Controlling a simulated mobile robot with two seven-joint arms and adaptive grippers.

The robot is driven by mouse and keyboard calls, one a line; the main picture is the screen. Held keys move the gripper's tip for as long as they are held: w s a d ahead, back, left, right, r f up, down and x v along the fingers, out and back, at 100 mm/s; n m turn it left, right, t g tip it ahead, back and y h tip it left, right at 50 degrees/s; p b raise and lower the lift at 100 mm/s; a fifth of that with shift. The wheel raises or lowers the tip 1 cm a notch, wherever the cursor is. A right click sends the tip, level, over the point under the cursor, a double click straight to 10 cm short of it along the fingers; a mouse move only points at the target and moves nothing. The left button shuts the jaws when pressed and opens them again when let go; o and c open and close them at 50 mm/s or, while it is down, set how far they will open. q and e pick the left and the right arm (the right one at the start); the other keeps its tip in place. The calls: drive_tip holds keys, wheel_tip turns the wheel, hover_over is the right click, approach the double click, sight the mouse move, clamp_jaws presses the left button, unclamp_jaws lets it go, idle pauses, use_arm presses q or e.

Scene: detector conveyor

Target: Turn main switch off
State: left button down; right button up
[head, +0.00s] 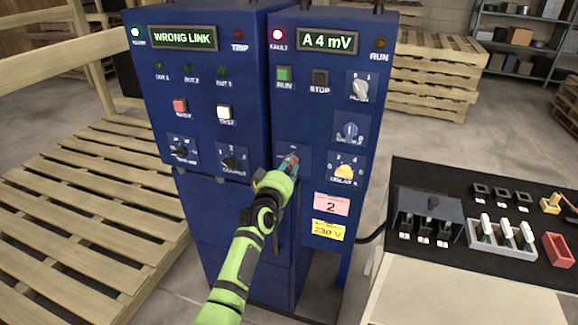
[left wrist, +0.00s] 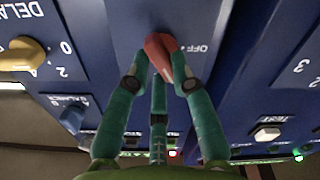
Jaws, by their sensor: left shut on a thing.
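A red rotary switch (left wrist: 162,52) sits on the front of the right blue cabinet (head: 320,100), low on its left side. In the left wrist view the letters "OFF" show beside it. My left gripper (head: 287,166) has its green fingers around this red switch, and they also show in the left wrist view (left wrist: 160,85). The gripper is shut on the switch. In the head view the fingers hide most of the switch and its label. My right gripper is not in view.
A yellow delay knob (head: 345,172), a blue knob (head: 350,131) and a grey knob (head: 359,88) are to the right on the same cabinet. The left blue cabinet (head: 205,75) stands close beside. A black-topped bench (head: 480,260) is at the right, wooden pallets (head: 85,200) at the left.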

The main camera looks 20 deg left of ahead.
use_arm(q)
drive_tip(key=n, duration=1.2)
drive_tip(key=shift+a+f+p, duration=0.1)
drive_tip(key=shift+a+p, duration=0.2)
drive_tip(key=shift+a, duration=0.05)
idle(0.4)
drive_tip(key=c, duration=1.1)
unclamp_jaws()
drive_tip(key=shift+o, duration=0.2)
